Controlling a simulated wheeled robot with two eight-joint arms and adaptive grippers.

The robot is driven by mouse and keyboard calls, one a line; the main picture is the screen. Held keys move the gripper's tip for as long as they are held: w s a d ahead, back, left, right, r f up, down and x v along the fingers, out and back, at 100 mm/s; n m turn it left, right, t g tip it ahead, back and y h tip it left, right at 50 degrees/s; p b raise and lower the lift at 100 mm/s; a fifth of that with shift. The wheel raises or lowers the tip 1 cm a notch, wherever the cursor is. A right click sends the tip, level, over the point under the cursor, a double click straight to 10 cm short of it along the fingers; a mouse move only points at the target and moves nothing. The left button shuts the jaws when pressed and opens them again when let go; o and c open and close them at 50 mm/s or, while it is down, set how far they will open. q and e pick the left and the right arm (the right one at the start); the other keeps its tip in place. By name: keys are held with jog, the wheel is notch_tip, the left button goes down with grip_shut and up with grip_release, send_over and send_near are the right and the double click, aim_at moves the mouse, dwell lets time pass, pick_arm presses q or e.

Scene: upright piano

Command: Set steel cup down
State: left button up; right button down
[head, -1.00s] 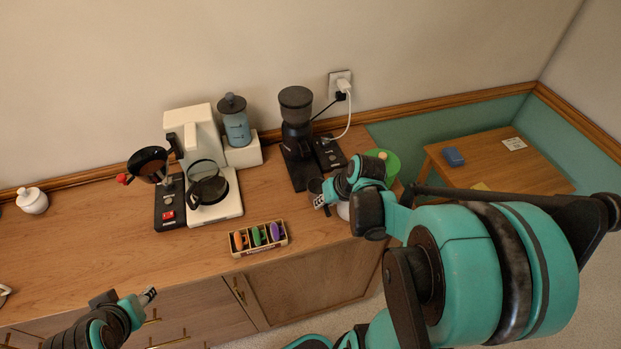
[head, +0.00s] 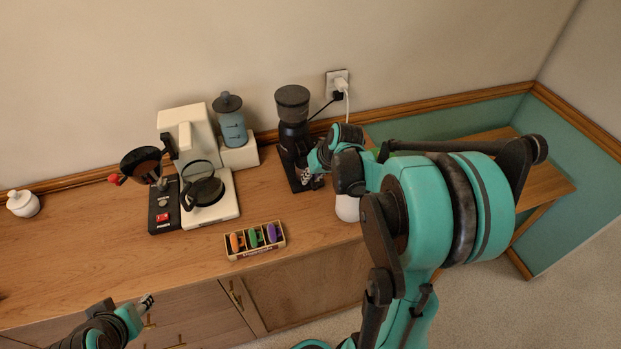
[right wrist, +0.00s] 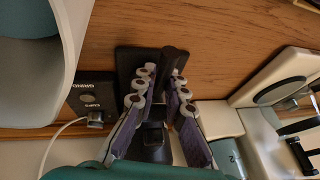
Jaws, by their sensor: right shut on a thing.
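My right gripper (head: 312,178) is at the front of the black coffee grinder (head: 292,108), low over its base. In the right wrist view its padded fingers (right wrist: 165,78) are closed around a dark upright piece (right wrist: 172,58), which I take to be the steel cup. The piece is over the black grinder base (right wrist: 127,62); I cannot tell whether it touches it. In the head view the gripper and wrist hide the cup. My left gripper (head: 147,302) is at the lower left, in front of the counter edge, apart from everything; its jaw opening is unclear.
A white coffee maker (head: 186,130) with a glass carafe (head: 204,192) and a blue canister (head: 231,122) stand left of the grinder. A tray of coloured pieces (head: 256,240) lies near the front edge. A white object (head: 347,208) is under my right arm.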

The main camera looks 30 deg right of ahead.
jog(key=shift+f, duration=0.2)
jog(key=c, duration=1.6)
grip_release()
jog(key=shift+r, duration=0.25)
jog(key=p+v, duration=0.4)
jog(key=v, duration=0.7)
jog(key=s+a+n, duration=0.1)
jog(key=s+a, duration=0.2)
jog(key=a, duration=0.2)
jog(key=s+a+r+n+t, duration=0.1)
jog(key=s+a, duration=0.3)
jog(key=a, duration=0.2)
jog(key=s+a+n+t+h, duration=0.1)
jog(key=s+a, duration=0.3)
jog(key=a, duration=0.1)
jog(key=shift+s+a+r, duration=0.2)
jog(key=shift+r, duration=0.1)
